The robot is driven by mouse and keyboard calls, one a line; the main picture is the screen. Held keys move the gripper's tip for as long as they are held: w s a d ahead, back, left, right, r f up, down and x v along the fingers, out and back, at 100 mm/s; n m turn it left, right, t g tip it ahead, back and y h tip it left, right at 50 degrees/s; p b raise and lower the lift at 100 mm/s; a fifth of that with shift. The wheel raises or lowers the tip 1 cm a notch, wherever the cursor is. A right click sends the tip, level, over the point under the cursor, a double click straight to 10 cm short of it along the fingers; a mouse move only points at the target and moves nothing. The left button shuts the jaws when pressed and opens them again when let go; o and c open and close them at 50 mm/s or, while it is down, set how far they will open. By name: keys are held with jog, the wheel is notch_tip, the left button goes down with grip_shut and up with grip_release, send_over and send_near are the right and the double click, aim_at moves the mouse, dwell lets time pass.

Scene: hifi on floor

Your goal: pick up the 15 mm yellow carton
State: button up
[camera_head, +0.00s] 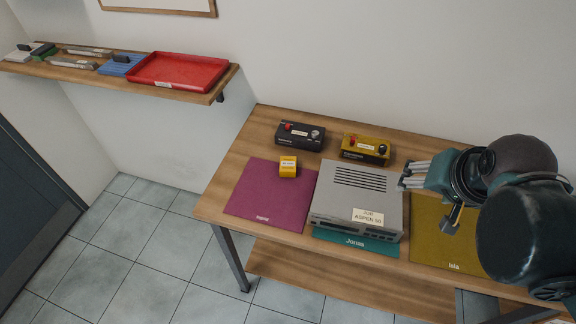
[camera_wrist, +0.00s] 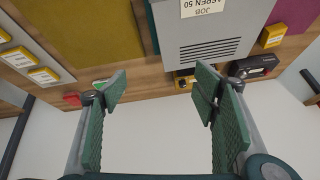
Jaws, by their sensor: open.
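A yellow carton (camera_head: 288,168) with a pale label sits at the back edge of the purple mat (camera_head: 262,205). In the wrist view a yellow carton (camera_wrist: 272,36) shows at the upper right beside the grey hi-fi unit. More yellow cartons with white labels (camera_wrist: 18,57) (camera_wrist: 43,77) show at the left of the wrist view. I cannot read their sizes, so I cannot tell which is 15 mm. My gripper (camera_head: 405,176) is open and empty, above the table to the right of the hi-fi unit; its spread fingers (camera_wrist: 158,88) show in the wrist view.
The grey hi-fi unit (camera_head: 355,200) stands on the teal mat (camera_head: 356,242), between my gripper and the purple mat. Black (camera_head: 300,136) and yellow (camera_head: 365,149) control boxes stand behind. The olive mat (camera_head: 430,240) is partly hidden by my arm. A wall shelf holds a red tray (camera_head: 178,70).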

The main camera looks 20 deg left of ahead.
jog(key=w+a+m+g+p, duration=0.1)
jog(key=w+a+m+g, duration=0.15)
jog(key=w+a, duration=0.4)
jog(key=m+g+p, duration=0.4)
jog(key=m+p, duration=0.1)
jog(key=m, duration=0.6)
send_over(289, 164)
jog(key=shift+n+t, duration=0.25)
jog(key=f, duration=1.1)
jog(key=shift+d, duration=0.2)
jog(key=shift+a+f+h, duration=0.3)
jog(key=shift+a, duration=0.05)
jog(key=shift+f, duration=1.3)
